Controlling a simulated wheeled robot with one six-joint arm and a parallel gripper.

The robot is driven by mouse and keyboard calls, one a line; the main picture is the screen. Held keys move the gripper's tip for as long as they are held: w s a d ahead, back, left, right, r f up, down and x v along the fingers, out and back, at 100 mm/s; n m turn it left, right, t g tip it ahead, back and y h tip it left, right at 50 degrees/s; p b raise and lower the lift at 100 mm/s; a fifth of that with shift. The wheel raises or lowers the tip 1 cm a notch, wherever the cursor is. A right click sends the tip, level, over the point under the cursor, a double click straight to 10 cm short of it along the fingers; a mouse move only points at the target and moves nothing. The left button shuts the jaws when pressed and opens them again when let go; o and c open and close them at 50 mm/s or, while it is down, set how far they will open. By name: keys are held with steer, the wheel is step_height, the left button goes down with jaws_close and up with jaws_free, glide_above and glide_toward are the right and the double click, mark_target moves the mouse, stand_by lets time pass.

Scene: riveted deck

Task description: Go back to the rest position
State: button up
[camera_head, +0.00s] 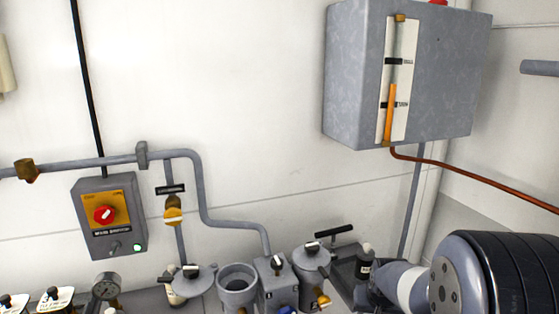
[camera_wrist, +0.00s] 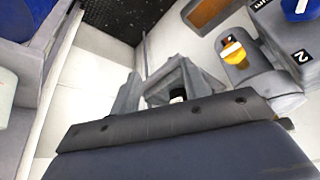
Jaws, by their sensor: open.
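My gripper (camera_wrist: 160,85) shows in the wrist view with its two grey fingers apart and nothing seen between them. The fingertips cannot be made out there. In the wrist view a yellow-and-white knob (camera_wrist: 234,52) on a grey fitting is to the right of the fingers, apart from them.
A grey tank (camera_head: 440,75) with a level gauge hangs on the wall above my arm. Left are a switch box (camera_head: 109,216) with a red knob and a pipe (camera_head: 200,180). Grey valve block (camera_head: 276,287), open cup (camera_head: 237,282) and lidded pot (camera_head: 311,262) crowd the bottom.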

steer(key=shift+n, duration=0.6)
steer(key=a+f, duration=0.2)
steer(key=f, duration=0.1)
steer(key=a+f, duration=0.1)
steer(key=f, duration=0.1)
steer(key=shift+s+a, duration=0.15)
steer(key=shift+s, duration=0.1)
